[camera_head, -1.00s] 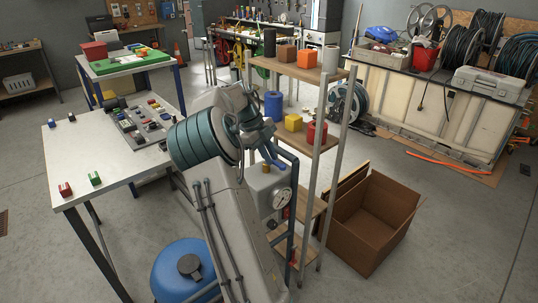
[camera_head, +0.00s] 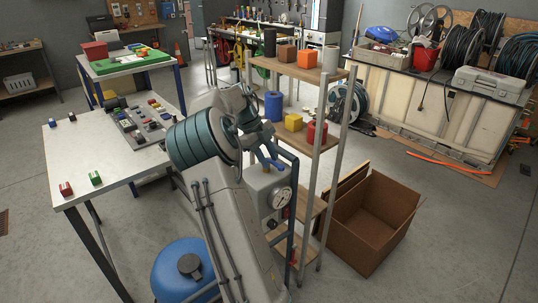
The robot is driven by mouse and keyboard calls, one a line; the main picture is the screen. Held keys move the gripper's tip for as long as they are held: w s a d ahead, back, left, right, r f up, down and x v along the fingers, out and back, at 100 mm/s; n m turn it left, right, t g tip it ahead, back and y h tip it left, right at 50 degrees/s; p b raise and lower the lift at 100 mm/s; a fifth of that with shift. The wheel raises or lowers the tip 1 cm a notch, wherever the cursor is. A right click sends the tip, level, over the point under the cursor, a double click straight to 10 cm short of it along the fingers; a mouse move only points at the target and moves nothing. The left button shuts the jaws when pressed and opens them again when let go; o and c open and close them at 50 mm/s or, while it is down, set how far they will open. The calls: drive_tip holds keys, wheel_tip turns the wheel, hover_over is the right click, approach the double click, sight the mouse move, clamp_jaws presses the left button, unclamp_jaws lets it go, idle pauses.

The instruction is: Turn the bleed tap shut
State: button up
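My gripper (camera_head: 271,161) reaches down from my grey and teal arm to the top of a grey box (camera_head: 262,186) with a round white gauge (camera_head: 281,198) on its front. Small blue parts show at the gripper's end, right over the box top. The bleed tap is not clearly visible there; my gripper and wrist cover that spot. I cannot tell whether the fingers are open, shut or touching the tap. A blue tank (camera_head: 184,272) with a dark cap stands lower left of my arm.
A dark upright frame bar (camera_head: 293,205) runs close to the right of the gauge box. A wooden shelf rack (camera_head: 322,144) with coloured blocks stands just behind. An open cardboard box (camera_head: 372,225) is at the right, a white worktable (camera_head: 85,155) at the left.

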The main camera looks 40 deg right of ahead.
drive_tip(key=shift+a, duration=0.1)
drive_tip(key=shift+d+r, duration=0.3)
drive_tip(key=p+v, duration=0.1)
drive_tip(key=v, duration=1.2)
drive_tip(key=shift+a+r, duration=0.2)
drive_tip(key=shift+a, duration=0.05)
drive_tip(key=shift+w, duration=0.1)
